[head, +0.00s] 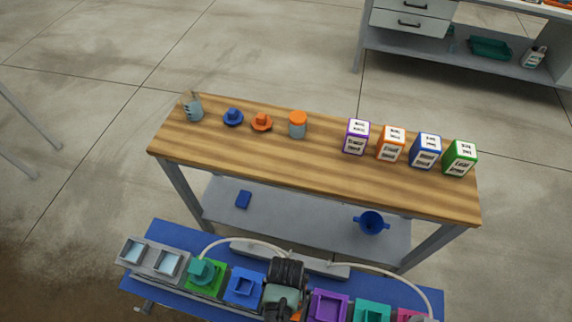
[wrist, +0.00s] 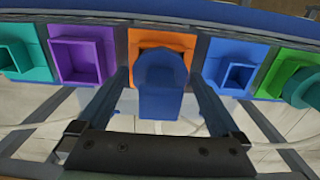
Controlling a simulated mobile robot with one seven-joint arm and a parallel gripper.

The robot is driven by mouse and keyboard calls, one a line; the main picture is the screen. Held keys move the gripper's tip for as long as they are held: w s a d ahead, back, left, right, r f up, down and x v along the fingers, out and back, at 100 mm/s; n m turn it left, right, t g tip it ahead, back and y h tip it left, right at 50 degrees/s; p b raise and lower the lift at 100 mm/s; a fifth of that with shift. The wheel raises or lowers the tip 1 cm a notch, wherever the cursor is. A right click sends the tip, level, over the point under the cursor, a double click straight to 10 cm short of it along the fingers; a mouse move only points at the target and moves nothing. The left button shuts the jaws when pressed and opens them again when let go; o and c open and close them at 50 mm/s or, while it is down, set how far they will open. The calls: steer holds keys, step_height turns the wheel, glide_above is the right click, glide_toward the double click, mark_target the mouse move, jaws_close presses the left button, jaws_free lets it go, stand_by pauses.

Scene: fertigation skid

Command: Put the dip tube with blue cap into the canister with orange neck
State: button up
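The dip tube's blue cap (wrist: 161,85) shows between my gripper's fingers in the wrist view. Its tube is hidden from sight. My gripper (wrist: 161,72) has its fingers apart, one on each side of the cap, with a narrow gap showing on both sides. The canister's orange square neck (wrist: 160,38) lies directly behind and below the cap, which covers most of its opening. I cannot tell how deep the tube sits in it. In the head view my arm hides most of this spot.
Neighbouring necks are purple (wrist: 82,58), blue (wrist: 236,70), teal (wrist: 22,58) and green (wrist: 285,75). A hose (head: 400,270) curves over the skid (head: 165,235). Behind stands a wooden bench (head: 270,165) with several cartons, a blue lid (head: 233,117), an orange lid (head: 261,122) and an orange-capped jar (head: 298,128).

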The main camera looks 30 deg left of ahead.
step_height(320, 180, up, 13)
steer(key=shift+p, duration=0.65)
stand_by(0.7)
